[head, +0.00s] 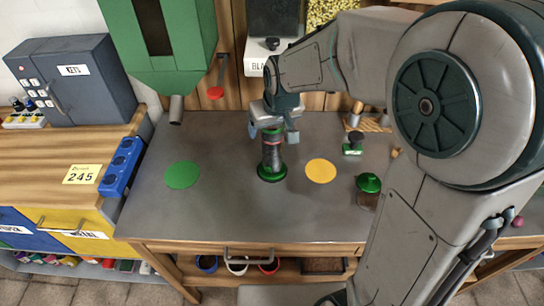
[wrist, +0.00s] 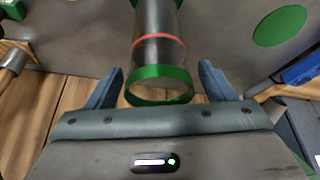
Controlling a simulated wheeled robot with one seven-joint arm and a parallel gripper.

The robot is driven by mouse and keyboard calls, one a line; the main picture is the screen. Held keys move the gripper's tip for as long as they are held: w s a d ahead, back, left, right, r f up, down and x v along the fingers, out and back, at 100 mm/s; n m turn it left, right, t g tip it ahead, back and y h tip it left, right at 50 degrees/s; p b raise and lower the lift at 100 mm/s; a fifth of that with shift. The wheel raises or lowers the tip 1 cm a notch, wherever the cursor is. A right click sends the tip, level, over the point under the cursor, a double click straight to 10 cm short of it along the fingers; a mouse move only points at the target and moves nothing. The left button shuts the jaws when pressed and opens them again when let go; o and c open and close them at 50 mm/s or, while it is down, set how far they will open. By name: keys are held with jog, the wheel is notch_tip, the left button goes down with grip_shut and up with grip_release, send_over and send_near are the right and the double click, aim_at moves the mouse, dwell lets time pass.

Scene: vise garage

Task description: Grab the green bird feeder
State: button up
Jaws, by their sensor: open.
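The green bird feeder (head: 271,158) stands upright on the grey tabletop, a clear tube with a green base and a red band. In the wrist view its tube (wrist: 158,50) and green rim (wrist: 160,87) show between my fingers. My gripper (head: 273,133) is at the top of the feeder with its jaws open. In the wrist view my gripper (wrist: 162,72) has one blue-grey finger on each side of the tube, with gaps visible on both sides. My gripper partly hides the feeder's top in the head view.
A green disc (head: 182,175) and a yellow disc (head: 320,171) lie flat on either side of the feeder. A green-lidded jar (head: 368,190) and a small green-based object (head: 353,144) stand to the right. A large green machine (head: 163,45) hangs over the table's back left.

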jog(key=shift+f, duration=0.2)
jog(key=c, duration=1.4)
grip_shut()
jog(key=shift+w+r, duration=0.1)
jog(key=shift+r, duration=0.1)
